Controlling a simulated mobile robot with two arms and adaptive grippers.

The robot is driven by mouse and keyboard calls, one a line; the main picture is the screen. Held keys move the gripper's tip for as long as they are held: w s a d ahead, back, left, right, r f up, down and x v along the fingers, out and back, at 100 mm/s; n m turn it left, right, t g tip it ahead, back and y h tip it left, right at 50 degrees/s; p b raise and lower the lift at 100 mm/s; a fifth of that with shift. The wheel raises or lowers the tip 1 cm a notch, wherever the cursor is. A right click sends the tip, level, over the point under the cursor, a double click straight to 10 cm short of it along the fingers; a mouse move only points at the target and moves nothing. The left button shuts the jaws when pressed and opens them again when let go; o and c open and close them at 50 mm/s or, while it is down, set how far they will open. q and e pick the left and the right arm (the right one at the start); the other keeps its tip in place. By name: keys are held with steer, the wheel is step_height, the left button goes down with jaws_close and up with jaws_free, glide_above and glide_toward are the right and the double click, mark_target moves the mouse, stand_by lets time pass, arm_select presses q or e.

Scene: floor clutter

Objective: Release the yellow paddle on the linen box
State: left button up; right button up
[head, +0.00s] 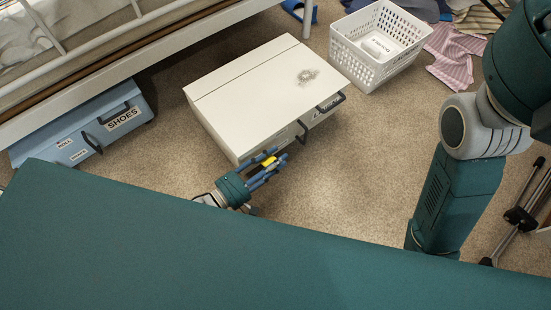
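A white lidded box (255,85) stands on the carpet in the middle of the head view, with dark handles on its front side. I take it for the linen box; its front label is too small to read. My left gripper (266,168) is by the box's near front edge, its blue-grey fingers pointing up and right.
A white laundry basket (350,50) stands behind the box to the right, with a pink striped cloth (452,62) beside it. A blue box marked SHOES (75,135) sits under the bed frame at left. Dark stand legs (520,215) are at far right. Carpet right of the box is clear.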

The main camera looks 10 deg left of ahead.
arm_select(q)
steer(key=v, duration=1.2)
steer(key=shift+a+f, duration=0.1)
